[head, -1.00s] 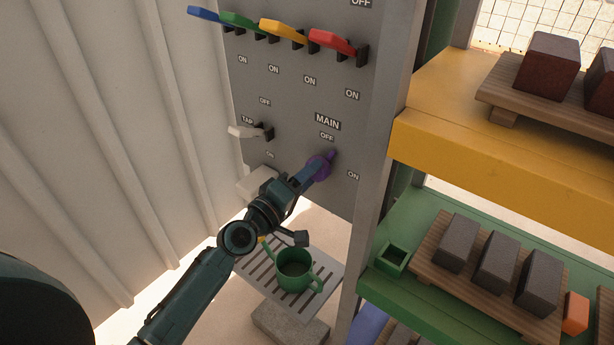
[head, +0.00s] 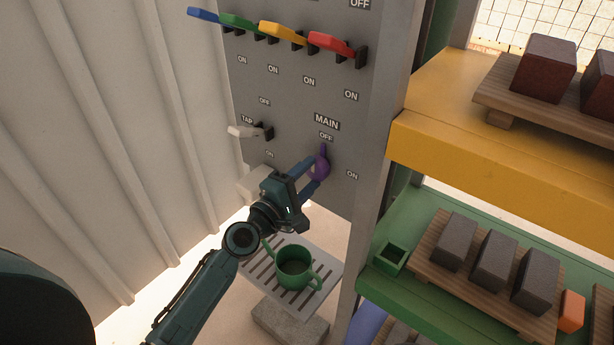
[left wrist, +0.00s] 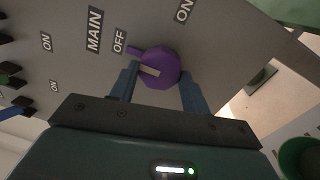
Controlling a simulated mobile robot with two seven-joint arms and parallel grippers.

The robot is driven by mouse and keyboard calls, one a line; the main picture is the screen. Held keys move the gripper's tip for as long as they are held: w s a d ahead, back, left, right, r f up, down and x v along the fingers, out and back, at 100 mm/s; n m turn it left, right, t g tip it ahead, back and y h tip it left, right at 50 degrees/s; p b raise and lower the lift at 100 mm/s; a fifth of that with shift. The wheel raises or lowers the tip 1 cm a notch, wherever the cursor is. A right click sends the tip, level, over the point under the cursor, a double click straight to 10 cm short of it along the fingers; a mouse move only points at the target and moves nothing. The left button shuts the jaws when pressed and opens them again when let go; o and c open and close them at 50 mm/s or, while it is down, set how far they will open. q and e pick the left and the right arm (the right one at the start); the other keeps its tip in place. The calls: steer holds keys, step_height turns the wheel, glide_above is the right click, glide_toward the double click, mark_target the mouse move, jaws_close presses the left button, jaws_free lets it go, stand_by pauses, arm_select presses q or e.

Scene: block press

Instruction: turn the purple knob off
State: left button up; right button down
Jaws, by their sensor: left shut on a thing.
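The purple knob (head: 321,167) is on the grey panel under the MAIN label. Its pointer stands up toward the OFF label (head: 326,136). In the left wrist view the knob (left wrist: 160,70) sits between my two blue fingers, with its pointer tab toward OFF. My left gripper (head: 309,177) is shut on the knob, one finger on each side. The fingers hide part of its rim in the head view. My right gripper is not in view.
Above are blue, green, yellow and red levers (head: 333,43). A white TAP lever (head: 245,131) is at left. A green mug (head: 292,270) stands on a slatted tray below. Shelves with dark blocks (head: 494,257) are at right; a corrugated wall (head: 110,130) is at left.

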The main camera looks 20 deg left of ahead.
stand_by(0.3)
arm_select(q)
steer(key=o, duration=1)
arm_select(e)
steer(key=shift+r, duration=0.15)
arm_select(q)
steer(key=b+v, duration=0.3)
steer(key=v, duration=1)
steer(key=shift+s+b, duration=0.1)
steer(key=shift+b, duration=0.25)
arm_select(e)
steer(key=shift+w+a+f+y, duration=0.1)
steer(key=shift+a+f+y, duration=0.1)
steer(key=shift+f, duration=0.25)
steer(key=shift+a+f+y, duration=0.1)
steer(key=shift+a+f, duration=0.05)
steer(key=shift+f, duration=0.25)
arm_select(q)
steer(key=shift+f, duration=0.1)
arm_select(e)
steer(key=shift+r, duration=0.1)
